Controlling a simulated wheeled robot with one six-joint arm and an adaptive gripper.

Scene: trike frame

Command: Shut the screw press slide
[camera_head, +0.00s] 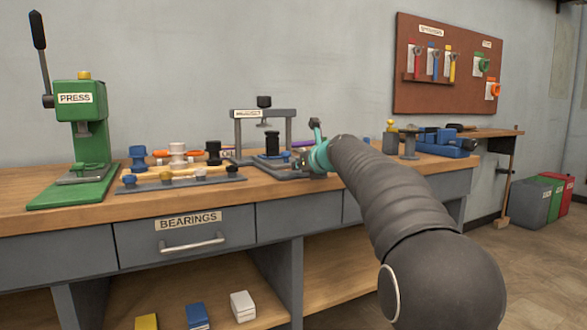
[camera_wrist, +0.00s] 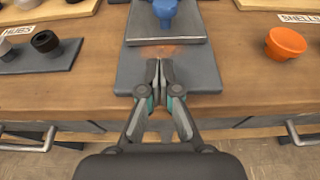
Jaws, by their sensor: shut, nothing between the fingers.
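The screw press (camera_head: 278,114) is a dark grey frame with a label on its crossbar, standing on the workbench in the head view. Its grey slide (camera_wrist: 140,26) shows at the top of the wrist view as a light-edged plate carrying a blue part (camera_wrist: 165,9). The slide lies over a darker grey base plate (camera_wrist: 197,82). My gripper (camera_wrist: 159,64) is shut and empty, over the base plate and just in front of the slide's near edge. I cannot tell whether it touches anything. In the head view my arm partly hides my gripper (camera_head: 303,161) and the press base.
A green press (camera_head: 80,140) stands at the left of the bench. A grey rack (camera_head: 190,179) with several parts lies left of the screw press. An orange part (camera_wrist: 286,43) is at the right in the wrist view. Drawer handles (camera_wrist: 308,136) project below the bench edge.

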